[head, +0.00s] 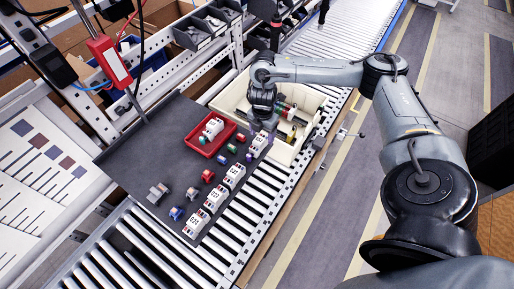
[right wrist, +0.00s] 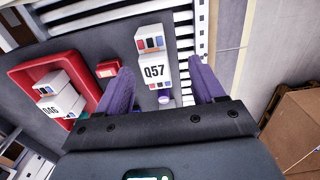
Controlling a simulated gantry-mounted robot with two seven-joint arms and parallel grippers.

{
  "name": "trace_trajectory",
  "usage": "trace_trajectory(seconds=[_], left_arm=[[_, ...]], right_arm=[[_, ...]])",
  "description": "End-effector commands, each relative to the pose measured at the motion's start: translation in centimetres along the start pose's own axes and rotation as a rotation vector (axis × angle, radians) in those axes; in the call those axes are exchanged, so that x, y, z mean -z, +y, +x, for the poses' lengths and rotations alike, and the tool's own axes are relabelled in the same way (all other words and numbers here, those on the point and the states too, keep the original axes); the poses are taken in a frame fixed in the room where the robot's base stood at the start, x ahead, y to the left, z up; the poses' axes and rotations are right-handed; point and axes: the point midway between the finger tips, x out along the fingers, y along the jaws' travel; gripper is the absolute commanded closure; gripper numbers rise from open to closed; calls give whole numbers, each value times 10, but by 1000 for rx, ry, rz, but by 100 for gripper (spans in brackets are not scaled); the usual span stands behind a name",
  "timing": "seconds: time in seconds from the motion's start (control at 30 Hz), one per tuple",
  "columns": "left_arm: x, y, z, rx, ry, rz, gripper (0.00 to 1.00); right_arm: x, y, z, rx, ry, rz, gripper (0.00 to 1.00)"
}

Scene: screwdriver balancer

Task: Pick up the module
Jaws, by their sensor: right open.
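A white module labelled Q57 (right wrist: 154,72) stands between the two purple fingers of my right gripper (right wrist: 162,85) in the right wrist view. The fingers are apart, and the module lies ahead of them with no clear contact. In the head view the right gripper (head: 264,124) hangs just above a white module (head: 259,144) at the far end of a row of white modules, including one in the middle (head: 234,176) and one nearest (head: 196,222). My left gripper is not in view.
A red tray (head: 194,144) holds a white module marked Q46 (right wrist: 55,108). Small coloured parts, one of them red (head: 207,176), lie on the dark work surface (head: 150,150). A cream bin (head: 306,97) with several items stands behind the gripper. A roller conveyor (head: 240,222) runs alongside.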

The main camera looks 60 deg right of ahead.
Motion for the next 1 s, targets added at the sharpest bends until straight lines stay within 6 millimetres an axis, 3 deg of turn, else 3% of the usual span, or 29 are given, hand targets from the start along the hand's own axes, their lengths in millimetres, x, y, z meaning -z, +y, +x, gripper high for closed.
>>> trace_trajectory(seconds=[0.33, 0.7, 1.0], left_arm=[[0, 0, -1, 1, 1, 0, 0], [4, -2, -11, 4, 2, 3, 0], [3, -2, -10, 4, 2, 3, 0]], right_arm=[[4, 2, 21, 0, 0, 0, 32], [9, 7, 62, -1, 0, -1, 32], [9, 8, 65, -3, 0, 0, 33]])
